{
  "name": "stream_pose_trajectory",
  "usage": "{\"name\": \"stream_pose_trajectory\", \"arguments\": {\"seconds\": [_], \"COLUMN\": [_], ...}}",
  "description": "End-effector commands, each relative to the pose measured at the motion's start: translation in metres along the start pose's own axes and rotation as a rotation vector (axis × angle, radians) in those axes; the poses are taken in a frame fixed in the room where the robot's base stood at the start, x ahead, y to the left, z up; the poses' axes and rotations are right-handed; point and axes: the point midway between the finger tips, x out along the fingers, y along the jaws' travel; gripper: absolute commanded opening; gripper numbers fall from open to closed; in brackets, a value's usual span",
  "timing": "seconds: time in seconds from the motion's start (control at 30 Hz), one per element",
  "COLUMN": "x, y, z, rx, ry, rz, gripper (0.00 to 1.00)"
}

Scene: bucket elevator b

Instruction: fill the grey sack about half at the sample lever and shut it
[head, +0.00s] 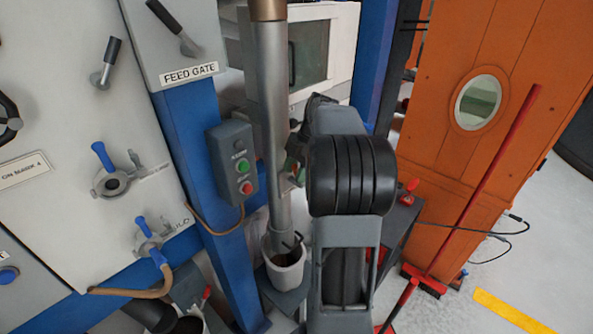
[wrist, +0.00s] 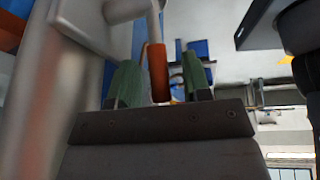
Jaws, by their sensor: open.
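A grey metal pipe (head: 272,130) runs down to a pale grey, open-topped sack (head: 286,278). My gripper (head: 296,168) is beside the pipe, well above the sack, and partly hidden by my own wrist in the head view. In the wrist view my gripper (wrist: 161,82) is open, its two green fingers apart. A red-brown lever handle (wrist: 158,70) shows between the fingers, with a gap on each side. I cannot tell the lever's own angle from the head view.
A grey button box (head: 232,163) on a blue post (head: 205,150) stands close left of the pipe. A panel with blue-handled valves (head: 104,160) is further left. A red pole (head: 480,180) leans before the orange cabinet (head: 445,110). Floor is clear at the far right.

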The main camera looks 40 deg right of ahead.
Motion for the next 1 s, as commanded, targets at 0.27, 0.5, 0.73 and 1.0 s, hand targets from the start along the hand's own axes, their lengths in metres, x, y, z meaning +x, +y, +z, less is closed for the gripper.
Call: {"name": "stream_pose_trajectory", "arguments": {"seconds": [0.27,0.5,0.73,1.0], "x": [0.0006,0.0004,0.0003,0.0004], "y": [0.0,0.0,-0.0001,-0.0003], "z": [-0.0001,0.0,0.0,0.0003], "rx": [0.0,0.0,0.0,0.001], "ry": [0.0,0.0,0.0,-0.001], "rz": [0.0,0.0,0.0,0.0], "gripper": [0.42,0.19,0.0,0.0]}}
